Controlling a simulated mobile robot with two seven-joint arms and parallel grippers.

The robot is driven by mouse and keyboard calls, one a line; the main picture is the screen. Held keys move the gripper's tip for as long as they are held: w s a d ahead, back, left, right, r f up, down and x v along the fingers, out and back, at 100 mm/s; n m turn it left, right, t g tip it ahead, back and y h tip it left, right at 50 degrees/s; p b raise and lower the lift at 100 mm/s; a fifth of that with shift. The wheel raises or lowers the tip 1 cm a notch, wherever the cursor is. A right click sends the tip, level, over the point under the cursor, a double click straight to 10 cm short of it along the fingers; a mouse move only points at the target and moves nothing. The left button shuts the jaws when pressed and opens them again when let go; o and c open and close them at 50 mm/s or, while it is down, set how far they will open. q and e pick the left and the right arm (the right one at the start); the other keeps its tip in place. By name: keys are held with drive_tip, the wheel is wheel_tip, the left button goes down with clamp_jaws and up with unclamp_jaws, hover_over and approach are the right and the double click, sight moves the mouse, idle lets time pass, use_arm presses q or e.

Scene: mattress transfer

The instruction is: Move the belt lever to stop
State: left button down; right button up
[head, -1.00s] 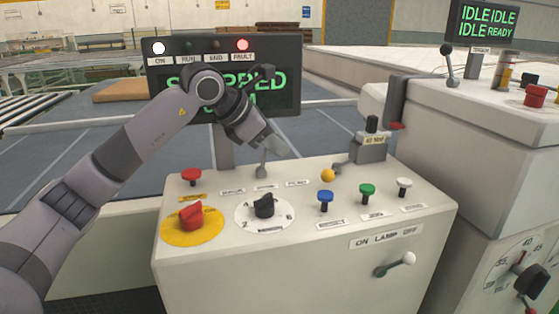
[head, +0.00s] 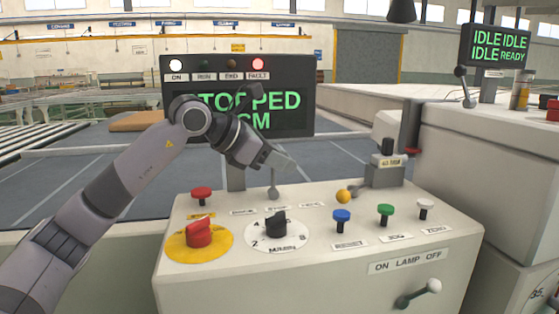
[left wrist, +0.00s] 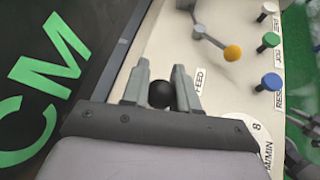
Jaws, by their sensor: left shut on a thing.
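The belt lever (head: 273,190) stands on the top of the pale control console, behind the black numbered dial, above a row of small labels. In the left wrist view its black ball knob (left wrist: 162,94) sits between the two grey fingers, beside a label that reads FEED. My left gripper (head: 280,162) is shut on this knob, which the fingers hide in the head view; it also shows in the left wrist view (left wrist: 161,68). The lever's stem looks close to upright, but I cannot tell its exact position.
A yellow-knobbed lever (head: 343,196) stands right of the belt lever. Blue (head: 342,216), green (head: 385,210) and white (head: 425,205) buttons line the right. A red knob (head: 199,233) and red button (head: 201,194) are left. The display (head: 240,100) behind reads STOPPED; its FAULT lamp is lit.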

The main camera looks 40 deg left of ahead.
use_arm(q)
drive_tip(key=c, duration=0.9)
unclamp_jaws()
drive_tip(key=shift+o, duration=0.2)
drive_tip(key=v, duration=0.7)
drive_tip(key=shift+a, duration=0.1)
